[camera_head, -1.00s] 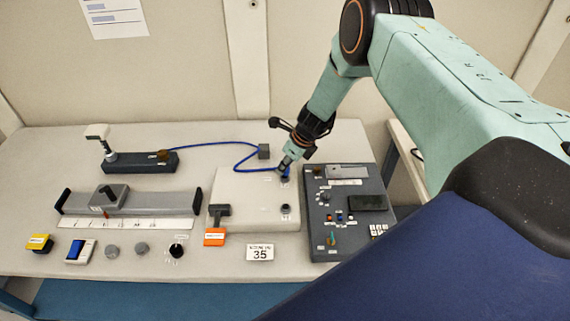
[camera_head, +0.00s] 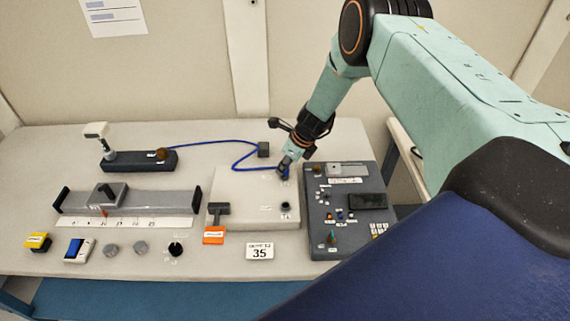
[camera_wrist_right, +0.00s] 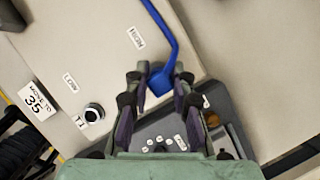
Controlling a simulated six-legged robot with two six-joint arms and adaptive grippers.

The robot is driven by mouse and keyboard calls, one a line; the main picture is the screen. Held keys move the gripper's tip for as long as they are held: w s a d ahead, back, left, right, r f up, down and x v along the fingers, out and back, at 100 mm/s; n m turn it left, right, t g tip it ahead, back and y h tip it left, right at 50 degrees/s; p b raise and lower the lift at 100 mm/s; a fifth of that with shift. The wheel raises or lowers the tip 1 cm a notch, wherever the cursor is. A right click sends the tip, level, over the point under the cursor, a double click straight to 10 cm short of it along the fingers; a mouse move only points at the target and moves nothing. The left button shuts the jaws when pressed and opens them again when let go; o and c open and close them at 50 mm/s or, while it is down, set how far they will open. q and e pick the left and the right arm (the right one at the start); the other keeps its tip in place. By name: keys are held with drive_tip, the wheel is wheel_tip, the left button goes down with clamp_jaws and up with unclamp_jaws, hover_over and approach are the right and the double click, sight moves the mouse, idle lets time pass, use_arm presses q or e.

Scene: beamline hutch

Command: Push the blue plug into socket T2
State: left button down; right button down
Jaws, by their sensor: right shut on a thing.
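The blue plug (camera_wrist_right: 158,84) is between the fingers of my right gripper (camera_wrist_right: 158,92), which is shut on it. Its blue cable (camera_wrist_right: 165,28) runs up and away in the right wrist view. In the head view my right gripper (camera_head: 284,170) is low over the far right part of the pale socket box (camera_head: 245,190). Socket T2 is not visible; the gripper and plug cover that area, so I cannot tell whether the plug is in it. Socket T1 (camera_wrist_right: 93,112) is empty and open; in the head view it is the nearer socket (camera_head: 286,206). My left gripper is out of view.
A dark control panel (camera_head: 318,240) lies close right of the socket box. The cable crosses a small grey block (camera_head: 263,149) to a dark base (camera_head: 138,164). A slider rail (camera_head: 140,203), an orange-tagged lever (camera_head: 214,236) and a number 35 sign (camera_head: 260,251) stand left and in front.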

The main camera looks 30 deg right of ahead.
drive_tip(key=shift+w+f, duration=0.1)
drive_tip(key=c, duration=1.5)
unclamp_jaws()
drive_tip(key=o, duration=0.4)
drive_tip(key=shift+o, duration=0.2)
drive_tip(key=v, duration=1.2)
